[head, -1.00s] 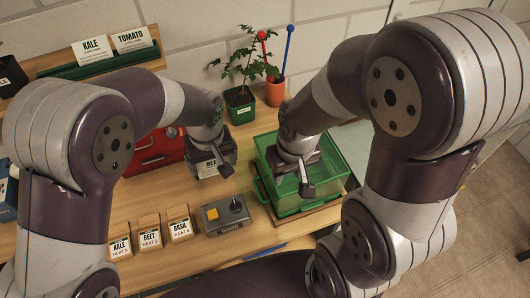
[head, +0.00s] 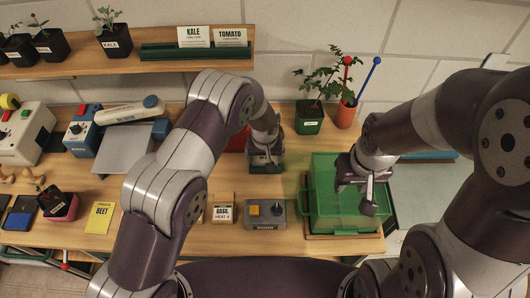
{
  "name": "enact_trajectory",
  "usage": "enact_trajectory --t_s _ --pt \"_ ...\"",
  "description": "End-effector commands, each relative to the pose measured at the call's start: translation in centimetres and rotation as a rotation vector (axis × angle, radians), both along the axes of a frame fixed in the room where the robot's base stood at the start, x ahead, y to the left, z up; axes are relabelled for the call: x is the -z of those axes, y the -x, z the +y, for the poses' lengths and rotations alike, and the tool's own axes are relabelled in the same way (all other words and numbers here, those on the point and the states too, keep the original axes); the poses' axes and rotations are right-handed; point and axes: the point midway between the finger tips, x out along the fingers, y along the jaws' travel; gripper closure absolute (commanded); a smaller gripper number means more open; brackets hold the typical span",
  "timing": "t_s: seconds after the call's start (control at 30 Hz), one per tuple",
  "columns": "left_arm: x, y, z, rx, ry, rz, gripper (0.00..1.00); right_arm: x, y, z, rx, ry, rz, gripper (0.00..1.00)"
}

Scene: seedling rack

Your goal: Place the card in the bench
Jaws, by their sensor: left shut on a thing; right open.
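My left gripper (head: 265,164) is shut above the middle of the bench (head: 290,188), left of the green tray. It holds a small card, whose BEET print showed earlier; now the card is mostly hidden by the gripper and its print cannot be read. A yellow card marked TOMATO or similar above BEET (head: 99,217) lies on the bench at left. KALE (head: 194,37) and TOMATO (head: 230,37) cards stand in a green holder (head: 175,51) on the raised shelf. My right gripper (head: 367,198) is open and empty over the green tray (head: 320,200).
A grey button box (head: 265,214) and a BASIL packet (head: 223,211) stand at the front. A potted plant (head: 309,118) and an orange pot (head: 345,114) stand behind the tray. Machines (head: 24,132) and a seedling pot (head: 60,206) occupy the left. My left arm hides part of the bench.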

Motion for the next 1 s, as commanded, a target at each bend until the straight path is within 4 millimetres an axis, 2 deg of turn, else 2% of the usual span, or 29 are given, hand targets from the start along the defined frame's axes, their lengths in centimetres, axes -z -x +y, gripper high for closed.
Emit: enact_trajectory --t_s 0.37,0.4,0.43,0.63,0.73,0.77,0.87,1.0 --pt "0.8 0.0 0.0 0.0 0.0 0.0 0.45 0.4 0.0 0.0 0.0 0.0 0.0 0.57" --pt "0.7 0.0 0.0 0.0 0.0 -0.001 0.05 0.3 0.0 0.0 0.0 0.0 0.001 0.57" --pt "0.6 0.0 0.0 0.0 0.0 -0.001 0.0 0.2 0.0 0.0 0.0 0.0 0.001 0.57" --pt "0.6 0.0 0.0 0.001 0.0 -0.001 0.0 0.2 0.0 0.0 0.0 0.0 0.0 0.57" --pt "-0.1 0.0 0.0 0.001 0.0 -0.001 0.0 -0.5 0.0 0.0 0.0 0.0 0.0 0.57" --pt "0.0 0.0 -0.1 0.0 0.001 -0.002 0.0 0.1 0.0 0.0 0.0 0.0 0.0 0.57" --pt "-1.3 0.1 -0.1 0.001 0.001 -0.004 0.0 0.9 0.0 0.0 0.0 0.0 0.0 0.57" --pt "-4.2 0.5 -0.1 0.001 0.003 -0.006 0.0 2.2 0.0 0.0 0.0 0.0 0.001 0.57"
